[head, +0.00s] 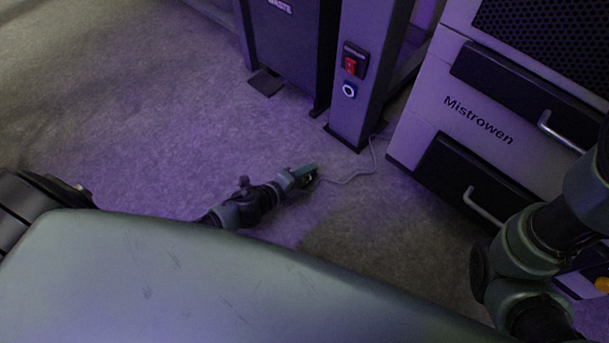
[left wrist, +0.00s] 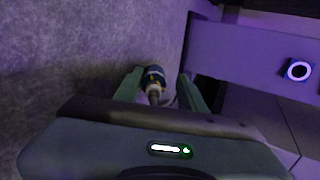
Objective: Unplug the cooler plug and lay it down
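The cooler plug (left wrist: 153,76), a small dark cylinder with a pale band, is between the fingers of my left gripper (left wrist: 161,88) in the left wrist view. The fingers stand apart, with a gap on the plug's right side. In the head view my left gripper (head: 307,177) is low over the carpet and mostly hides the plug. A thin pale cable (head: 371,163) runs from there along the floor to the post's foot. The round socket (head: 348,89) on the post shows a pale ring with nothing plugged in. My right gripper is out of view.
The post (head: 362,105) carries a red switch (head: 350,66) above the socket. A dark waste bin (head: 285,50) stands to its left. A white drawer cabinet (head: 440,125) with black drawer fronts stands to the right. Open carpet (head: 150,120) lies to the left.

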